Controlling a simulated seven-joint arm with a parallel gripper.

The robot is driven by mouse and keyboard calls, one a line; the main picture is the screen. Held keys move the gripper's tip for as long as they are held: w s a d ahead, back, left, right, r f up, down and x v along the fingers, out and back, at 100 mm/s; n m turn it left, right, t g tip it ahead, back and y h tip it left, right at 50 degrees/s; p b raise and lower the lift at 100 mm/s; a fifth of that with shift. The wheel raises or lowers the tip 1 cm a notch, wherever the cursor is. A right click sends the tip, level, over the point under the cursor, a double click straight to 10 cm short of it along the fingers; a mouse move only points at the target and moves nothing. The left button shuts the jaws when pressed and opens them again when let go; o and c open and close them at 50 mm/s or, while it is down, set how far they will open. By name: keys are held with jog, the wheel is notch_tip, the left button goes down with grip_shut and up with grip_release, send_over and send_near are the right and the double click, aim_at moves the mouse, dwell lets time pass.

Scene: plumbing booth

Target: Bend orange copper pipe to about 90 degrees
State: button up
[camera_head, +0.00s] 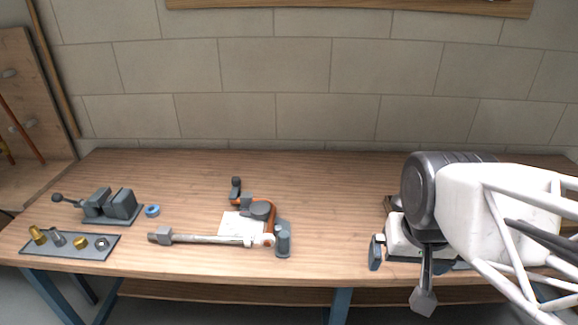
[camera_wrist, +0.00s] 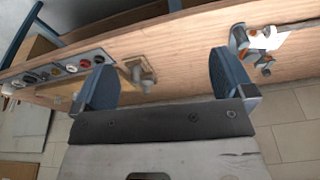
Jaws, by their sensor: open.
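The orange copper pipe (camera_head: 271,220) sits in a grey bender (camera_head: 262,210) near the middle of the bench. Its visible part runs along the back of the round former and down its right side, looking bent; the exact angle is hard to tell. A lever with a dark knob (camera_head: 236,183) stands up at the bender's back left. A long pale bar (camera_head: 205,239) extends left from the bender's front. The pipe also shows small in the wrist view (camera_wrist: 265,59). My gripper (camera_wrist: 162,62) is open and empty, well right of the bender; its far finger is hidden in the head view.
A vise (camera_head: 108,206), a blue ring (camera_head: 152,211) and a grey tray of fittings (camera_head: 70,250) are at the left. White paper (camera_head: 230,226) lies under the bender. The wrist view shows a panel with several round parts (camera_wrist: 62,72) and a wooden block (camera_wrist: 142,72). Bench behind the bender is clear.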

jog(key=w+a+f+m, duration=0.1)
jog(key=w+a+m, duration=0.35)
jog(key=w, duration=0.45)
jog(key=m+g, duration=0.3)
jog(key=m, duration=1)
send_over(284, 234)
notch_tip(284, 234, down, 13)
jog(key=shift+s+f, duration=0.1)
jog(key=shift+a+f, duration=0.1)
jog(key=shift+f, duration=0.15)
jog(key=shift+f, duration=3.8)
jog(key=shift+c, duration=0.5)
